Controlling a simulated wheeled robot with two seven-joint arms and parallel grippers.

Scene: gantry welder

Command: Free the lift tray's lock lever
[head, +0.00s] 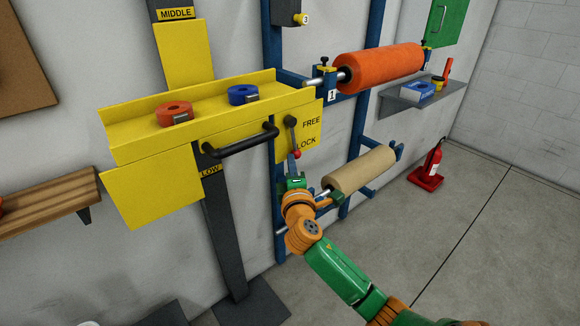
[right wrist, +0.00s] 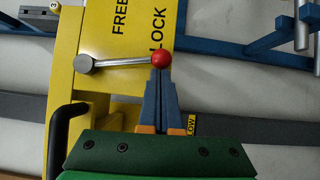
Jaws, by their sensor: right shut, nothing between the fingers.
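The yellow lift tray (head: 133,152) hangs on a dark post. Its plate (head: 316,117) at the right end is marked FREE above and LOCK below. The grey lock lever (head: 292,136) has a red knob (head: 296,154) and points down beside LOCK. In the right wrist view the lever (right wrist: 120,63) lies across the picture, with the red knob (right wrist: 160,59) by the word LOCK. My right gripper (head: 294,163) is shut and empty, its fingertips (right wrist: 159,74) right at the knob; I cannot tell whether they touch. My left gripper is not in view.
A black handle bar (head: 240,141) projects from the tray's front, left of the lever. Orange tape (head: 174,112) and blue tape (head: 242,95) lie in the tray. A brown roll (head: 360,169) and blue rack are close right of my right gripper.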

